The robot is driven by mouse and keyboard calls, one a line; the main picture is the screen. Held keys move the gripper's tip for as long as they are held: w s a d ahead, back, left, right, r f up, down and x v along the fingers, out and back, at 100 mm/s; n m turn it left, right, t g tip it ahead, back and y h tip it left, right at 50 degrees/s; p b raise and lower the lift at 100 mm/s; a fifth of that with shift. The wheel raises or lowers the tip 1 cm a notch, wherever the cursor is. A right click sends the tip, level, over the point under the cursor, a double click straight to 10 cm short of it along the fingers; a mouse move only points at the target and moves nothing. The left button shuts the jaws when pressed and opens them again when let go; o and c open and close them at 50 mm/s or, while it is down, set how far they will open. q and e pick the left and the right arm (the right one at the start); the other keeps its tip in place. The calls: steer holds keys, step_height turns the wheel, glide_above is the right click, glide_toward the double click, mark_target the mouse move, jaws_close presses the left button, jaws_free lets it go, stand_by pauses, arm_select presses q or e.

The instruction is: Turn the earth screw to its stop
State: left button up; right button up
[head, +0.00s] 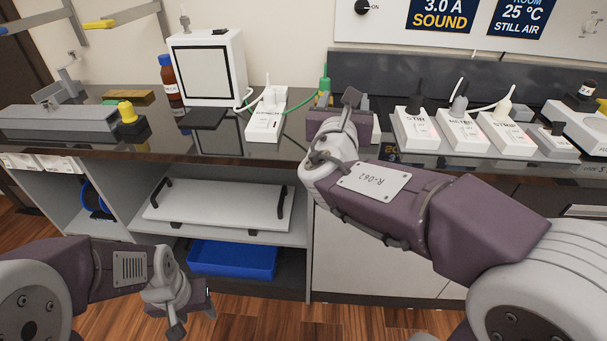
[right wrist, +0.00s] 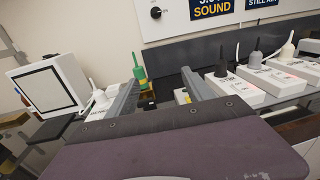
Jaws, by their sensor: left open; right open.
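The earth screw appears to be the upright green-topped piece (head: 324,84) at the back of the bench, with a green lead running to it from the left. It also shows in the right wrist view (right wrist: 140,72), above a small yellowish block, its lower part partly hidden by a finger. My right gripper (head: 345,103) is over the bench, just in front of it. In the right wrist view its two grey fingers (right wrist: 161,78) are apart with nothing held; the green piece stands beyond the left fingertip, and contact is not visible. My left gripper (head: 193,317) hangs open and empty low in front of the cabinet.
A white switch box (head: 265,122) and a white screen unit (head: 208,68) stand left of the green piece. Several white switch boxes (head: 415,130) with plugs stand to its right. A brown bottle (head: 170,82) and a yellow knob (head: 127,112) are farther left. A backboard (head: 390,72) rises behind.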

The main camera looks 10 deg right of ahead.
steer(key=a+f+n+y+b, duration=0.1)
steer(key=a+f+y+b, duration=0.1)
steer(key=a+f+b, duration=0.5)
steer(key=shift+t, duration=0.4)
steer(key=w+d, duration=0.1)
steer(key=w, duration=0.1)
steer(key=w+d, duration=0.2)
steer(key=w, duration=0.1)
steer(key=w+d+f, duration=0.1)
steer(key=w+d, duration=0.1)
steer(key=w, duration=0.1)
steer(key=shift+w, duration=0.15)
arm_select(q)
step_height(320, 180, down, 11)
steer(key=shift+r, duration=0.15)
arm_select(e)
steer(key=shift+a, duration=0.1)
jaws_close()
